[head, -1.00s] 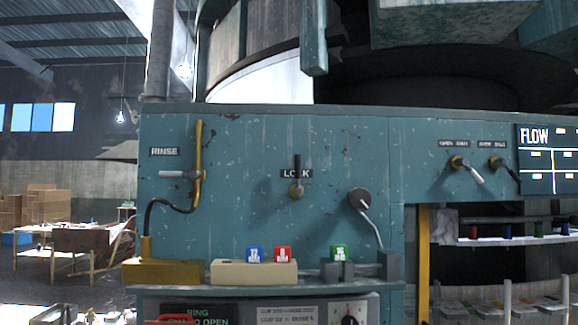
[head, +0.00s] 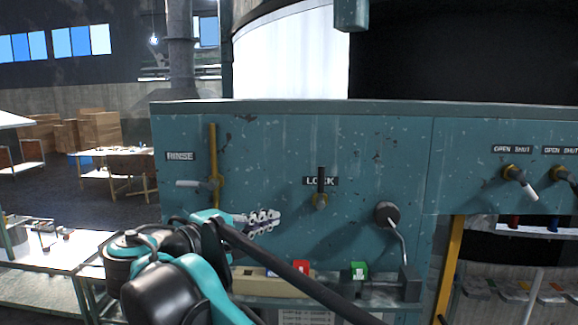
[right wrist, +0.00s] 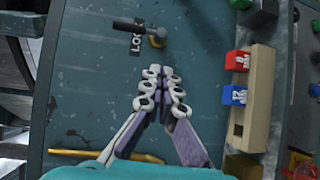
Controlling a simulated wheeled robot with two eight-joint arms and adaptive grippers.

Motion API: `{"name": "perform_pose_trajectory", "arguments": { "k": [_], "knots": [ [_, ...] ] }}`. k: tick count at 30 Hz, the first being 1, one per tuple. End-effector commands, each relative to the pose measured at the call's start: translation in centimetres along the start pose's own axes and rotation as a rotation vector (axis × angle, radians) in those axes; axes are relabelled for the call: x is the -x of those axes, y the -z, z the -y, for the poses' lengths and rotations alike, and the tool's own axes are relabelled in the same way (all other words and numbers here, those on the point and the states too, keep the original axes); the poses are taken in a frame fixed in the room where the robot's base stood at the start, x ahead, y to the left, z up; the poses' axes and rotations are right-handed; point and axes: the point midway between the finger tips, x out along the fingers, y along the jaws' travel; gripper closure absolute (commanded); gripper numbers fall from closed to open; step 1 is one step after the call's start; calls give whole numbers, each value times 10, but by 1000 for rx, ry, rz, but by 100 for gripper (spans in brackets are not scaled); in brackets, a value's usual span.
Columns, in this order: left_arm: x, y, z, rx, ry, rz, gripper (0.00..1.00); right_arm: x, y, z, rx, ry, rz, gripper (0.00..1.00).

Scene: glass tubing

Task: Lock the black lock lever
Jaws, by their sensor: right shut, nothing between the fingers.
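The black lock lever (head: 321,180) stands upright on the teal panel, above its brass pivot (head: 320,201) and across the LOCK label (head: 313,181). In the right wrist view the lever (right wrist: 130,25) lies sideways near the top, beyond the fingertips. My right gripper (head: 277,218) is in front of the panel, left of and slightly below the lever's pivot. Its pale ringed fingers are shut and empty, and it also shows in the right wrist view (right wrist: 167,74). It is apart from the lever. My left gripper is not in view.
A RINSE valve (head: 196,184) on a yellow pipe is to the left. A grey knob with a bent handle (head: 387,214) is to the right. Below are a cream block (right wrist: 258,100) with red (head: 302,267) and blue (right wrist: 234,95) cubes, and a green cube (head: 359,269).

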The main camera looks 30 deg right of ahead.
Motion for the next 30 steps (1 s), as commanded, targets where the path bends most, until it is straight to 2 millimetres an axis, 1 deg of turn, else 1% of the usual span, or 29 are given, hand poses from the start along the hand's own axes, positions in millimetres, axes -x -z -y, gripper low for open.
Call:
{"name": "perform_pose_trajectory", "arguments": {
  "k": [1, 3, 6, 15, 19, 23, 26, 30],
  "knots": [
    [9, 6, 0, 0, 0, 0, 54, 7, 5, -22, 0, -32, 2, 100],
    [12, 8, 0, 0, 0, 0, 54, 13, 8, -38, -1, -68, 7, 100],
    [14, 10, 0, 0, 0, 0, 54, 17, 10, -48, -3, -95, 11, 100],
    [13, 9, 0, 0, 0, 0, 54, 17, 11, -48, -3, -101, 12, 100],
    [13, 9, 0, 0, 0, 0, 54, 13, 11, -49, -3, -100, 13, 100],
    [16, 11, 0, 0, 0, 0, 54, -2, 10, -51, -3, -100, 15, 100],
    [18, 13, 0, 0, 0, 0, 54, -22, 9, -54, -3, -100, 17, 100],
    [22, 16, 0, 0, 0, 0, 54, -53, 8, -57, -3, -99, 18, 100]
  ]
}}
